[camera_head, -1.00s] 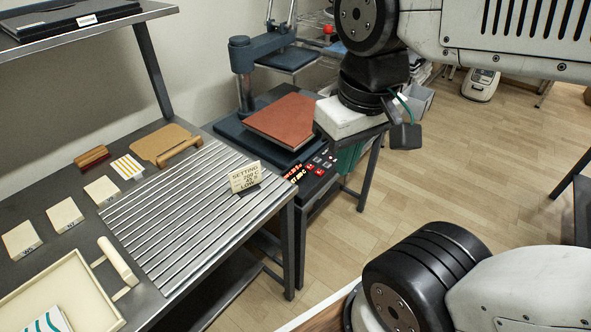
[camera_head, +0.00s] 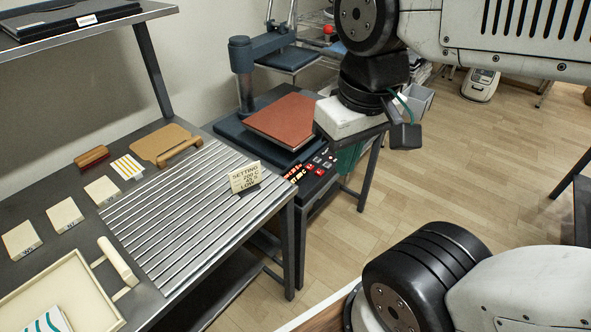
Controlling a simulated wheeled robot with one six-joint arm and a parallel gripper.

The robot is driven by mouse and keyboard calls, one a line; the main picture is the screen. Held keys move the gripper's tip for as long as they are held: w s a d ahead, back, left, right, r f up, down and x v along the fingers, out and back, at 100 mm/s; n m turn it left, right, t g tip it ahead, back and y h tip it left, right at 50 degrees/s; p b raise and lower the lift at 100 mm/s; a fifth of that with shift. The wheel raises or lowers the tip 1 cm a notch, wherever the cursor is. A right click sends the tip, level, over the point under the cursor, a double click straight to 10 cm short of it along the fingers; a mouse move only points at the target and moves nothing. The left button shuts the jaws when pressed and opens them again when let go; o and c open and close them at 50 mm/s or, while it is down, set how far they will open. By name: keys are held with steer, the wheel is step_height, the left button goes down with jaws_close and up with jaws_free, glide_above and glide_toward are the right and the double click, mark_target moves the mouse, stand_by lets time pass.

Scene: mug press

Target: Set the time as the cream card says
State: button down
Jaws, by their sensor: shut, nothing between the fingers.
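The cream card (camera_head: 245,177) stands upright in a small dark holder at the right end of the ribbed metal rack. It reads "SETTING", what looks like "200 C", a time line too small to read surely, and "LOW". The heat press (camera_head: 246,75) stands behind, with a red-brown pad (camera_head: 285,120) on its base. Its control panel (camera_head: 318,170) at the front has glowing orange displays and small red and pale buttons; the time digits are not legible. My gripper (camera_head: 343,119) is above the panel's right side, shut and empty. Its fingertips are not clearly seen.
The grey bench (camera_head: 140,222) holds several cream blocks (camera_head: 64,215), a brush (camera_head: 92,156), a wooden board (camera_head: 160,142), a striped card (camera_head: 127,167) and a cream tray (camera_head: 100,285). A shelf (camera_head: 90,30) overhangs the back left.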

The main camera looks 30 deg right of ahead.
stand_by(0.8)
steer(key=w+d+f+m+t+y, duration=0.1)
steer(key=w+f+m+y, duration=0.4)
steer(key=w, duration=0.6)
steer(key=w+d+f+m+t+y, duration=0.1)
steer(key=w+f+m+y, duration=0.2)
steer(key=w+f+m, duration=0.7)
steer(key=w+d+f+m+t+h, duration=0.3)
steer(key=w+d+m, duration=0.3)
steer(key=d, duration=0.4)
steer(key=w+d+f+m+t+h, duration=0.2)
steer(key=w+d+f+m+h, duration=0.2)
steer(key=w+d, duration=0.4)
step_height(320, 180, down, 2)
steer(key=d+m, duration=0.1)
steer(key=d, duration=0.1)
steer(key=shift+w+d+f+m+t+h, duration=0.2)
steer(key=shift+d+m+t+h, duration=0.1)
steer(key=shift+m+t+h, duration=0.1)
